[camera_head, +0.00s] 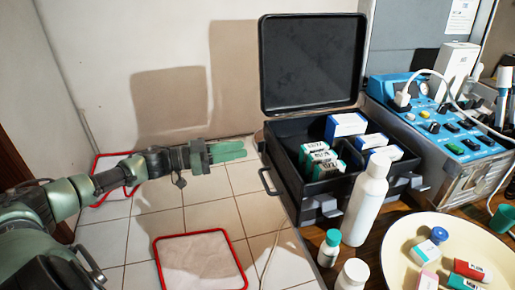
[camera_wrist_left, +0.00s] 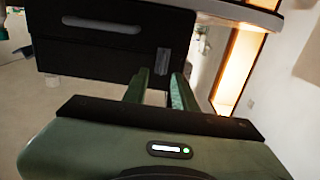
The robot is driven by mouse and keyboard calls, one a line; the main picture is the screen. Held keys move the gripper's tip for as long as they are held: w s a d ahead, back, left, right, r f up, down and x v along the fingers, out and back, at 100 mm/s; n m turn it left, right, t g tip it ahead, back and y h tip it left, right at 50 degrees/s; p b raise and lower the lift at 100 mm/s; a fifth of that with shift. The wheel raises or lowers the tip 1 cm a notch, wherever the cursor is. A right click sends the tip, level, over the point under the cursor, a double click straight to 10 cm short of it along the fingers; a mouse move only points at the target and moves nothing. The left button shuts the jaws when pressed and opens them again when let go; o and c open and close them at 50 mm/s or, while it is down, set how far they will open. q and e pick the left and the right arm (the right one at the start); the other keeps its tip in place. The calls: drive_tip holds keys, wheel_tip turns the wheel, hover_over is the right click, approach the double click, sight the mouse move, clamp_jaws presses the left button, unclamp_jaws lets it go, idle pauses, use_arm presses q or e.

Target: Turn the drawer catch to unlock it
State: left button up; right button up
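The black case (camera_head: 295,190) stands open on the wooden surface, its lid raised. In the left wrist view the dark drawer front (camera_wrist_left: 80,55) fills the upper left, with a pale slot-like handle (camera_wrist_left: 102,24). A small grey catch (camera_wrist_left: 163,61) sits on this front, near its right end, and looks upright. My left gripper (camera_head: 228,151) points right toward the case's left side, with a gap between. In the left wrist view my left gripper's green fingers (camera_wrist_left: 162,90) are apart and empty, with the catch ahead between them. My right gripper is out of view.
A white bottle (camera_head: 366,205), a small green-capped bottle (camera_head: 329,247) and a cream dish (camera_head: 400,232) stand in front of the case. A blue device (camera_head: 440,130) is to its right. Red-edged mats (camera_head: 200,262) lie on the tiled floor at left.

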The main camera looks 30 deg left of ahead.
sight(261, 146)
use_arm(q)
drive_tip(key=shift+x, duration=2.6)
drive_tip(key=shift+w+a+f, duration=0.1)
drive_tip(key=shift+f, duration=0.05)
clamp_jaws()
